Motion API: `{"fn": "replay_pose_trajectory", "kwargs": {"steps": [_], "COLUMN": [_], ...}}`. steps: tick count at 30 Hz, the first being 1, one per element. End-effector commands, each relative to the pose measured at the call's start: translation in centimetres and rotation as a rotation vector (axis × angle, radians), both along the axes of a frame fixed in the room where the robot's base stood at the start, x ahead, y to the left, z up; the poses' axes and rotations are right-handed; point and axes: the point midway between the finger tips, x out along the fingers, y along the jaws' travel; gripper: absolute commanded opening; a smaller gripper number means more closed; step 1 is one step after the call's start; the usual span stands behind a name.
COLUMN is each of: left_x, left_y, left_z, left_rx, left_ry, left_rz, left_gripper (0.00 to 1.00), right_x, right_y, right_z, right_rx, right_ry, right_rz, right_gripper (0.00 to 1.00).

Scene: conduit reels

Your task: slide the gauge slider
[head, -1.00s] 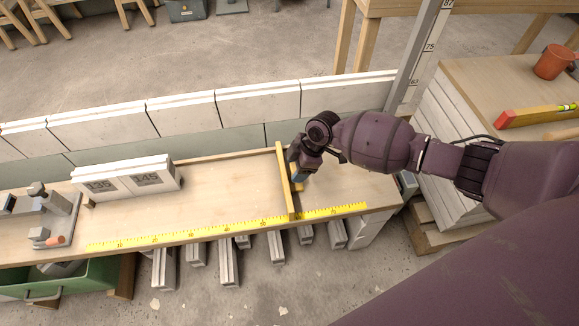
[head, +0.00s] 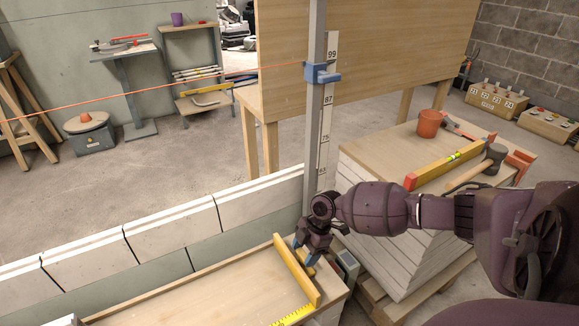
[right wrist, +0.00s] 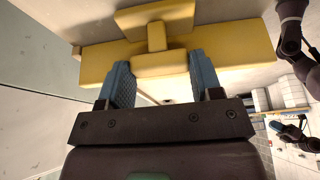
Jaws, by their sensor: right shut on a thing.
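The gauge slider, a yellow wooden bar (head: 297,270), lies across the pale bench top near its right end. In the right wrist view the blue fingers (right wrist: 160,80) close around the yellow block (right wrist: 160,64), with the wider bar behind. A dark arm with a blue-fingered gripper (right wrist: 290,130), which looks like my left one, shows small at the right of that view. Its opening is unclear.
A grey post (head: 316,130) with a numbered scale and a blue bracket (head: 322,74) stands behind the bench. White blocks (head: 175,232) line its back. At right, a board-topped stack (head: 380,150) carries an orange cup (head: 429,123), a level (head: 449,163) and a mallet (head: 490,160).

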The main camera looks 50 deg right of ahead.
Motion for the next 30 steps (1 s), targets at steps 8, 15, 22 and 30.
{"fn": "replay_pose_trajectory", "kwargs": {"steps": [8,15,22,30], "left_x": [-0.24,-0.37,-0.4,-0.26], "left_y": [0.08,0.12,0.12,0.11], "left_z": [-0.21,-0.28,-0.31,-0.05], "left_rx": [0.004,0.005,0.004,0.003], "left_ry": [0.006,0.01,0.011,0.005], "left_rz": [-0.004,-0.003,-0.002,0.0], "left_gripper": [0.0,0.0,0.0,0.0], "right_x": [-0.3,-0.3,-0.24,-0.18], "right_y": [-0.82,-0.94,-0.75,-0.86], "right_z": [-0.1,-0.1,-0.06,0.52], "right_rx": [-0.003,-0.006,-0.003,-0.001], "right_ry": [0.002,0.003,0.001,-0.001], "right_rz": [-0.001,-0.001,-0.001,-0.001], "right_gripper": [0.17,0.65,0.85,0.85]}}
